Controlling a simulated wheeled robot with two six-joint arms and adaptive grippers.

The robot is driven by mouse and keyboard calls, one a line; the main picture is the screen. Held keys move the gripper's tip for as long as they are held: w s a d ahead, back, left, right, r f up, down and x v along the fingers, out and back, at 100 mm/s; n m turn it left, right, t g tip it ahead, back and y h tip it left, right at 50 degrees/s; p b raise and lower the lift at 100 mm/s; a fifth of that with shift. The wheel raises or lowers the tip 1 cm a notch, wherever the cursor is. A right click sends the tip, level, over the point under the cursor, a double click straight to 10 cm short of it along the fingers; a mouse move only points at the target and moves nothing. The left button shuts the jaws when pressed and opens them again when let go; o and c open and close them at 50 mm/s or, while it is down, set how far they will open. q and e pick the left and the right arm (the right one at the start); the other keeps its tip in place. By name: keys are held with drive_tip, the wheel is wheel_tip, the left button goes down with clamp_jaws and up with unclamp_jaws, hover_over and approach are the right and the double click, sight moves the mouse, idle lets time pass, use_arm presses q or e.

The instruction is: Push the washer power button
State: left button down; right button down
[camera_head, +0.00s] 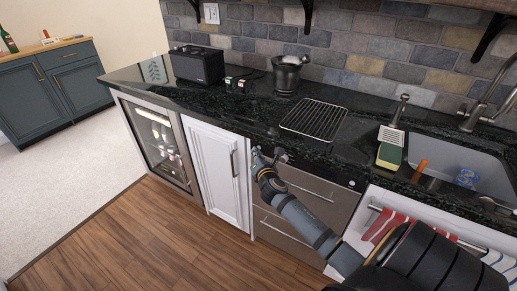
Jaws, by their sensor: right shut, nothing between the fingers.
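The washer (290,232) is a two-drawer unit with grey metal fronts, built in under the black counter. A dark strip runs along its top edge, just under the counter. My right arm reaches in from the lower right. Its gripper (271,156) is shut and empty, in front of the washer's upper left corner, just below the counter edge. I cannot tell whether its tips touch anything; they and the arm hide part of the washer front. My left gripper is not in view.
The black counter (220,101) overhangs close above my gripper. A wire rack (314,119) lies on it. A sink (455,163) with a sponge (390,155) is at right. A white cabinet door (215,170) and a glass-door cooler (160,142) stand left. The wood floor at lower left is clear.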

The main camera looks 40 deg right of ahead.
drive_tip(key=shift+d, duration=0.15)
idle(0.3)
drive_tip(key=shift+s+a+p, duration=0.2)
drive_tip(key=shift+a+p, duration=0.1)
drive_tip(key=shift+a, duration=0.3)
drive_tip(key=s+a+p, duration=0.1)
drive_tip(key=s+a, duration=0.1)
drive_tip(key=a, duration=0.3)
drive_tip(key=shift+s+a, duration=0.15)
drive_tip(key=shift+a, duration=0.15)
